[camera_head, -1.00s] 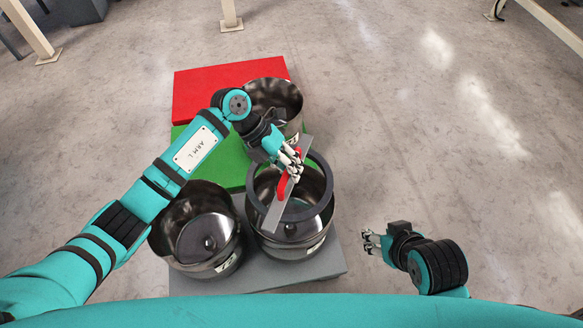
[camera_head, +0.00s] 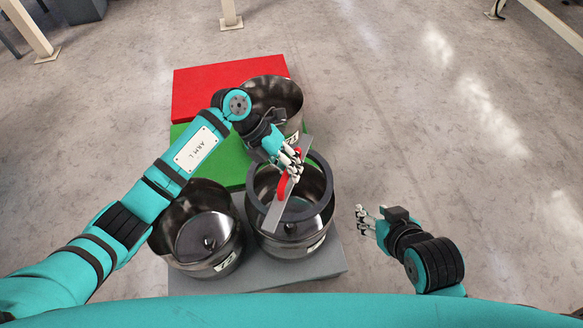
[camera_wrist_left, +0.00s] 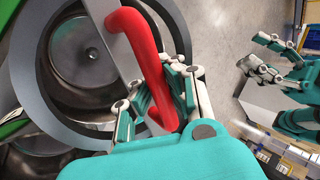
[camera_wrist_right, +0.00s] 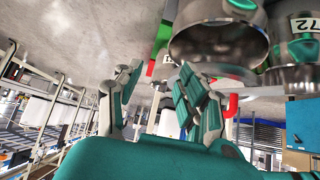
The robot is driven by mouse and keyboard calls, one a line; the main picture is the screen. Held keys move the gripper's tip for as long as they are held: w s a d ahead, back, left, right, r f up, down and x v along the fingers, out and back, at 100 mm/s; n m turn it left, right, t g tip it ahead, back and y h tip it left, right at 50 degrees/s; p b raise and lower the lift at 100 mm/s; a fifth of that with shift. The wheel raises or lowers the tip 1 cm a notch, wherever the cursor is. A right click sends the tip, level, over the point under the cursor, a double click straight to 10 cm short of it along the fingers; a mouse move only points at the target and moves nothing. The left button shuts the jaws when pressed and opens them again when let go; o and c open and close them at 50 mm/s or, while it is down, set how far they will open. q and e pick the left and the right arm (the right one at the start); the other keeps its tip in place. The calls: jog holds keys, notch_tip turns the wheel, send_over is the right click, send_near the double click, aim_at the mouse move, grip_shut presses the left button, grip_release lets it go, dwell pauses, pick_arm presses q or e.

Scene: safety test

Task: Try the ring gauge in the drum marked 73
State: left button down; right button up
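The ring gauge (camera_head: 329,184), a dark grey ring with a flat bar and red handle, is at the mouth of the front right drum (camera_head: 268,238); its height against the rim is unclear. My left gripper (camera_head: 292,172) is shut on the red handle (camera_wrist_left: 140,45). Beside it stands the front left drum (camera_head: 160,240); a third drum (camera_head: 290,88) stands behind. Their labels are hard to read in the head view. A label 72 (camera_wrist_right: 304,24) shows on a drum in the right wrist view. My right gripper (camera_head: 366,219) is open and empty, right of the drums.
The front drums stand on a grey platform (camera_head: 325,268). A green block (camera_head: 225,165) and a red block (camera_head: 215,85) lie behind. The floor (camera_head: 430,130) to the right is clear. Rack legs (camera_head: 230,15) stand at the back.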

aim_at(292, 183)
pick_arm(q)
jog(key=shift+f+b, duration=0.7)
jog(key=shift+f, duration=0.05)
jog(key=shift+f+b, duration=0.3)
jog(key=shift+f, duration=0.05)
jog(key=shift+f+b, duration=0.4)
jog(key=shift+f, duration=0.1)
pick_arm(e)
jog(key=shift+w+a+r+t+y, duration=1.1)
jog(key=shift+w+a+r+t, duration=0.6)
jog(key=shift+w+r+t, duration=2.6)
pick_arm(q)
jog(key=shift+f+b, duration=0.3)
jog(key=shift+f, duration=0.5)
jog(key=shift+f+b, duration=0.75)
jog(key=shift+f, duration=0.5)
pick_arm(e)
notch_tip(292, 183, up, 12)
jog(key=s+a+t+y, duration=0.1)
jog(key=s+t+y, duration=0.1)
jog(key=t, duration=0.3)
jog(key=shift+s+a+n+t, duration=0.2)
jog(key=shift+n+t, duration=0.1)
jog(key=shift+n, duration=0.1)
jog(key=shift+y, duration=0.3)
